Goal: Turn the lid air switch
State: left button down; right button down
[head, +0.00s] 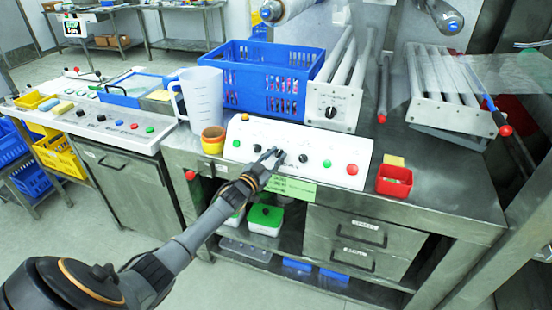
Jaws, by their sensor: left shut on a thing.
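A white control panel (310,140) with a sloped face stands on the steel workbench. It carries a row of black knobs with green and red buttons; the labels are too small to read. My left gripper (273,157) reaches in from the lower left and is shut on a black knob (281,157) near the middle of the row. The fingers partly hide this knob, so its angle is unclear. Another black knob (303,158) sits just right of it. I cannot tell from the labels which is the lid air switch. My right gripper is not in view.
A green button (327,163) and a red button (352,169) lie right of the knobs. A clear jug (202,97), a yellow cup (213,139), a blue crate (245,83) and a red bin (394,181) stand around the panel.

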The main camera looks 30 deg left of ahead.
pick_arm(q)
jog(key=shift+a+m+h, duration=0.1)
jog(key=shift+m+h, duration=0.5)
jog(key=shift+m, duration=0.5)
jog(key=shift+r, duration=0.1)
jog(key=c, duration=1.4)
grip_release()
jog(key=shift+w, duration=0.1)
jog(key=s, duration=0.8)
jog(key=s+a, duration=0.1)
jog(key=s, duration=0.3)
